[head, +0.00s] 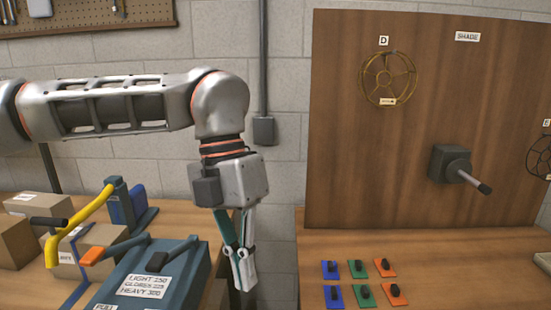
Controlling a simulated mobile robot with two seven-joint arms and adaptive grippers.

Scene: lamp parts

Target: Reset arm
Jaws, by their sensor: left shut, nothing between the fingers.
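My left gripper (244,272) hangs pointing down from my left arm, which comes in from the left. Its fingers are closed together with nothing between them. It is over the gap between the left bench and the right bench, apart from everything on them. My right gripper is not in the head view. The lamp parts by the wooden panel (420,60) include a round wire frame (389,78) under a "D" label and a grey box with a rod (452,166) sticking out.
The left bench holds a blue-grey labelled box (190,270), a tool with a yellow handle (75,225) and cardboard boxes (30,204). The right bench (440,260) has several blue, green and orange pads with dark knobs. A second wire frame (542,157) is cut off at the right edge.

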